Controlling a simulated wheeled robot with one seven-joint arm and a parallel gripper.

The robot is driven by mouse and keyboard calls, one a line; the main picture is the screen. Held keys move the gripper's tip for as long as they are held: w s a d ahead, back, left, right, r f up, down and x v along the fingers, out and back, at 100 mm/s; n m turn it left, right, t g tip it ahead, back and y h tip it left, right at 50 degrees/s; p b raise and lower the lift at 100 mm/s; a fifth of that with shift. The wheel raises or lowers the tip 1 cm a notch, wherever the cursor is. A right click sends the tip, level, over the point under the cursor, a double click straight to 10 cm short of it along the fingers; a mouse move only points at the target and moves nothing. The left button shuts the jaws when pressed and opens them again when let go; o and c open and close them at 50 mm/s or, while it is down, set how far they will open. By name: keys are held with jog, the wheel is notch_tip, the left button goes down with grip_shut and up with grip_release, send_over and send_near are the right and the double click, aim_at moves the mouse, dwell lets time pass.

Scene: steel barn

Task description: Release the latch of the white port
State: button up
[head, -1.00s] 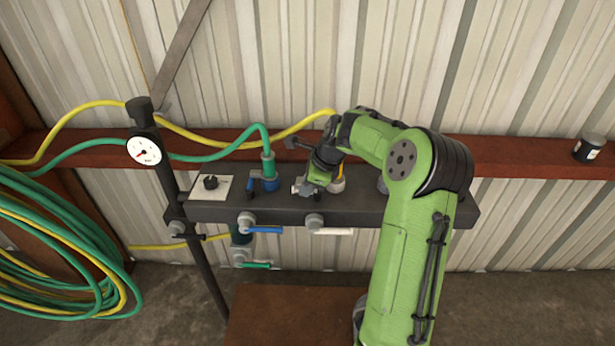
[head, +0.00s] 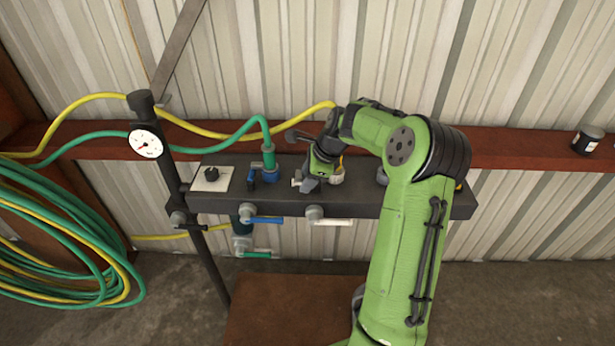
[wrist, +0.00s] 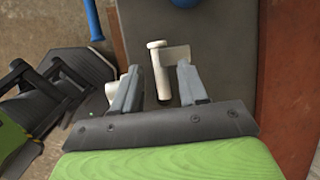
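The white port (head: 338,178), with the yellow hose (head: 311,114) running to it, sits on the dark manifold bar (head: 400,206), partly hidden behind my gripper. Its white latch (wrist: 160,73) is a short pale post with a round head, beside a pale plate. My gripper (wrist: 158,68) is open, pointing down at the bar, with one finger on each side of the latch post. A gap shows on both sides of the post. In the head view my gripper (head: 308,183) hides most of the latch.
The blue port (head: 269,174) with a green hose stands close left of my gripper. A dial plate (head: 211,174) is further left. Blue (head: 263,220) and white (head: 332,222) valve levers stick out along the bar's front. A gauge (head: 146,144) stands on the left post.

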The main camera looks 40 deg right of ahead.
jog(key=shift+r, duration=0.1)
jog(key=p+v, duration=0.4)
jog(key=v, duration=1.1)
jog(key=shift+r, duration=0.25)
jog(key=shift+s+d, duration=0.1)
jog(key=s+a+r+n+g+h, duration=0.1)
jog(key=s+a+r+n+h, duration=0.15)
jog(key=a+n, duration=0.5)
jog(key=s+a+r+n+g+h, duration=0.1)
jog(key=s+a+n, duration=0.3)
jog(key=a, duration=0.6)
jog(key=s+a+n+t, duration=0.1)
jog(key=s+a+n, duration=0.2)
jog(key=s+n, duration=0.3)
jog(key=s+a+f+n+t+y, duration=0.1)
jog(key=s+a+n+t, duration=0.1)
jog(key=s+a+n, duration=0.2)
jog(key=s+n, duration=0.3)
jog(key=s, duration=0.2)
jog(key=shift+s+f, duration=0.2)
jog(key=shift+s, duration=0.15)
